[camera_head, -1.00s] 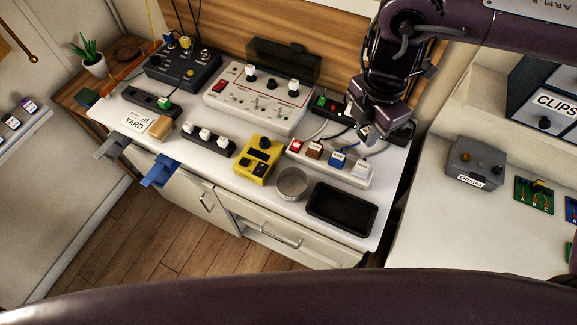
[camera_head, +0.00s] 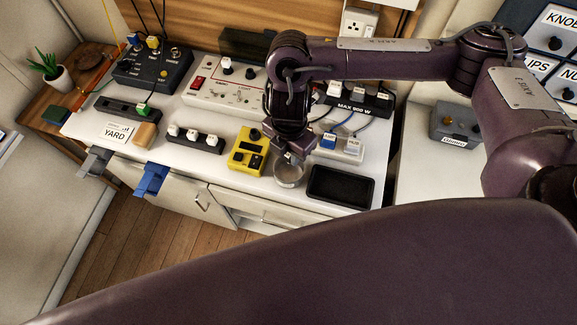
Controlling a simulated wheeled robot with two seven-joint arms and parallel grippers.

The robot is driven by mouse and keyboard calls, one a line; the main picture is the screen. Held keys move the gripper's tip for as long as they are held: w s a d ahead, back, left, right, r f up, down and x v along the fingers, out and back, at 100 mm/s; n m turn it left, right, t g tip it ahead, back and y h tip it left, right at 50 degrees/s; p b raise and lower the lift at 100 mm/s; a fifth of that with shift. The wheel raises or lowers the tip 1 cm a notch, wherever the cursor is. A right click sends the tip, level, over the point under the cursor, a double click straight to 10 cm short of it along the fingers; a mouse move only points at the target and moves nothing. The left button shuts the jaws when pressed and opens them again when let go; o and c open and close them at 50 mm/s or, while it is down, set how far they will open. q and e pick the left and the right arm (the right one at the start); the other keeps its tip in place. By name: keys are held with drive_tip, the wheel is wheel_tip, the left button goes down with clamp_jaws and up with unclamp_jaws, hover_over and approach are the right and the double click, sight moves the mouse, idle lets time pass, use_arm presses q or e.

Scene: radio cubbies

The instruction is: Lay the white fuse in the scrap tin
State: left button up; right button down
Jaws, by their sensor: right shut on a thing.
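The scrap tin (camera_head: 289,178) is a small round metal cup on the white worktop, between the yellow box and the black tray. My right gripper (camera_head: 291,156) points down right over the tin's mouth, with its fingertips at or just above the rim. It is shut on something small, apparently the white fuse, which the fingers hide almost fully. I cannot tell how far it reaches into the tin. My left gripper is not in view.
A yellow box (camera_head: 248,152) stands close left of the tin, and an empty black tray (camera_head: 340,187) close right. A white strip with a blue and a white plug (camera_head: 352,147) lies behind. My right arm covers part of the worktop's back.

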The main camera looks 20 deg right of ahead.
sight(289, 160)
wheel_tip(289, 160, down, 4)
drive_tip(key=shift+r+b, duration=0.2)
drive_tip(key=shift+b, duration=0.1)
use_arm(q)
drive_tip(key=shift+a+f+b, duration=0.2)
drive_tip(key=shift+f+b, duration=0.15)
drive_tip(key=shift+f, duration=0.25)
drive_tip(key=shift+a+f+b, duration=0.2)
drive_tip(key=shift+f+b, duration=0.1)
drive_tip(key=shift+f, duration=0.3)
use_arm(e)
drive_tip(key=shift+f, duration=1.8)
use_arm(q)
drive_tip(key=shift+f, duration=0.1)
use_arm(e)
drive_tip(key=shift+f, duration=0.15)
drive_tip(key=c, duration=1.5)
unclamp_jaws()
drive_tip(key=shift+c, duration=0.2)
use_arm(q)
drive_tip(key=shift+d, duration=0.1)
